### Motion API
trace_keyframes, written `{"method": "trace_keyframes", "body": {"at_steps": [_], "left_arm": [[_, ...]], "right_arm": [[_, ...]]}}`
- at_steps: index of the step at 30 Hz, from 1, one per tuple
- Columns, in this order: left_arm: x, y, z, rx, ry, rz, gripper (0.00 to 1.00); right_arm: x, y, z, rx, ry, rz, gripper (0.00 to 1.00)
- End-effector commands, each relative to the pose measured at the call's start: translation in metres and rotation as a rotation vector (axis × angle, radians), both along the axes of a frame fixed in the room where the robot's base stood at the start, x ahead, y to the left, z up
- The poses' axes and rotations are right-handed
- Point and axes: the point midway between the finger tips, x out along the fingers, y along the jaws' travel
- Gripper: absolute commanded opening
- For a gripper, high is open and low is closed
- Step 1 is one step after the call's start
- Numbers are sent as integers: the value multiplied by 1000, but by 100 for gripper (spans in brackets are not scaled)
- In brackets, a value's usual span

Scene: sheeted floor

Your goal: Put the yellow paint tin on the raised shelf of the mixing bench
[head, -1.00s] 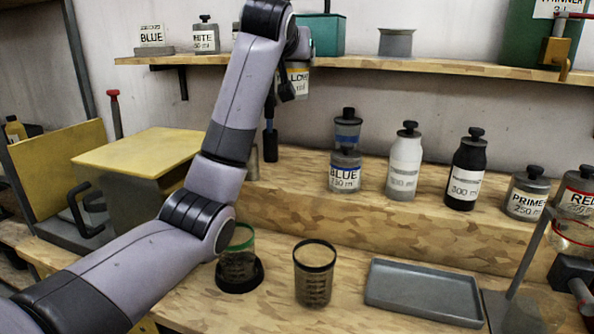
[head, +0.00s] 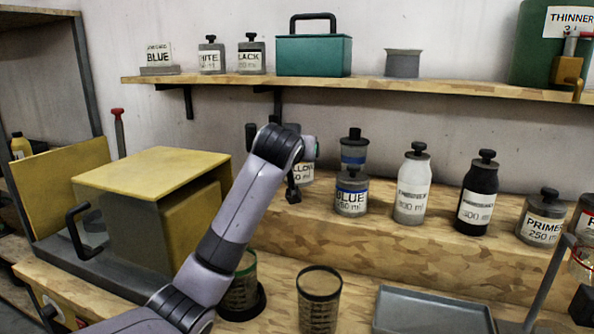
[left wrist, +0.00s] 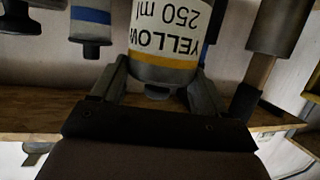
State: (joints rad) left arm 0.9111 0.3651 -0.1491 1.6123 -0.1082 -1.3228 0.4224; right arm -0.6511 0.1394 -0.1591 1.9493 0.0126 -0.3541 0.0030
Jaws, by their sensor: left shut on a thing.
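The yellow paint tin (head: 303,174), labelled YELLOW 250 ml, is in my left gripper (head: 295,181), left of the blue tin on the raised shelf (head: 400,236) of the bench. In the left wrist view the tin (left wrist: 166,36) appears upside down between the two fingers of my left gripper (left wrist: 160,80), which is shut on it. My forearm and wrist hide part of the tin in the head view. I cannot tell whether its base touches the raised shelf. My right gripper is out of view.
A wall shelf (head: 440,86) hangs above.

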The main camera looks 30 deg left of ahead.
Motion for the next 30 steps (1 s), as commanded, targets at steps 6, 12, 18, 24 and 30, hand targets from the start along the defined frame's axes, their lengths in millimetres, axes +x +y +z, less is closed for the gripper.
{"method": "trace_keyframes", "body": {"at_steps": [6,12,18,24,30], "left_arm": [[0,0,-13,4,-5,1,7],[-1,1,-41,4,-3,1,7],[0,0,-45,2,-8,0,7],[0,0,-49,2,-5,0,7],[0,0,-50,1,-1,0,100]], "right_arm": [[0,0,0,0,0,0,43],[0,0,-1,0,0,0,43],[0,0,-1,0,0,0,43],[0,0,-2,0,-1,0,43],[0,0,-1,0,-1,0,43]]}}
